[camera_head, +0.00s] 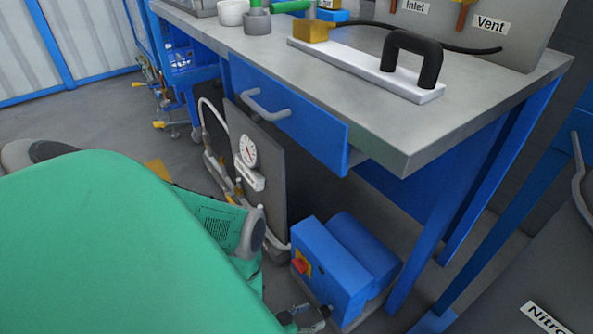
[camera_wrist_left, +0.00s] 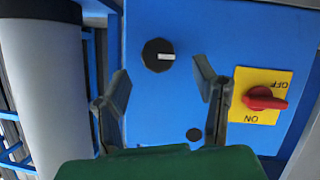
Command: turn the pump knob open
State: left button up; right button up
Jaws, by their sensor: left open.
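The blue pump (camera_head: 330,272) stands on the floor under the table. In the left wrist view, its blue front panel (camera_wrist_left: 225,35) carries a round black knob (camera_wrist_left: 157,56) with a white mark pointing right. To its right is a red switch handle (camera_wrist_left: 266,99) on a yellow ON/OFF plate, lying roughly sideways; the red handle also shows in the head view (camera_head: 300,265). My left gripper (camera_head: 308,318) is low in front of the pump. In the wrist view my left gripper (camera_wrist_left: 163,85) is open and empty, its fingertips on either side below the black knob, apart from it. My right gripper is not in view.
The table (camera_head: 480,105) overhangs the pump, with a blue drawer (camera_head: 290,110) at its front. A gauge panel (camera_head: 255,165) with hoses stands left of the pump. Blue table legs (camera_head: 430,235) are close on the right.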

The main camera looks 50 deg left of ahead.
pick_arm(q)
jog(key=v, duration=0.6)
jog(key=shift+s, duration=0.3)
jog(key=shift+s+r, duration=0.1)
